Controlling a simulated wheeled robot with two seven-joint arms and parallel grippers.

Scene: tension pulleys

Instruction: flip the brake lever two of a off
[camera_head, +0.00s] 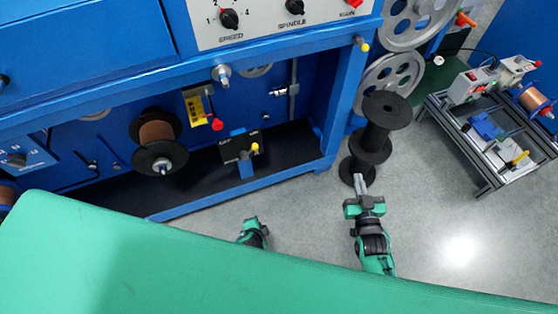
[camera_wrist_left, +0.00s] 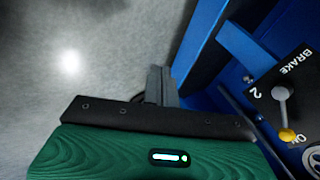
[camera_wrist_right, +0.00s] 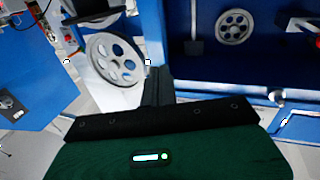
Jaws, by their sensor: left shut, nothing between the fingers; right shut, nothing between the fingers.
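The brake lever two (camera_wrist_left: 283,108) is a short grey lever with a yellow knob on a black plate (camera_wrist_left: 264,98) marked "BRAKE 2". Its knob lies by the "ON" lettering at the right edge of the left wrist view. In the head view a black box with a yellow-knobbed lever (camera_head: 255,147) sits low in the blue machine frame. My left gripper (camera_head: 250,222) is shut and empty, below and in front of that box, apart from it; its fingers (camera_wrist_left: 158,78) show left of the plate. My right gripper (camera_head: 359,180) is shut and empty, by the black spools.
A stack of black spools (camera_head: 376,140) stands on the grey floor beside the machine. A copper wire spool (camera_head: 158,142) and a red-knobbed lever (camera_head: 216,124) are left of the brake box. A green surface (camera_head: 150,260) fills the front. A metal-framed bench (camera_head: 490,130) stands at right.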

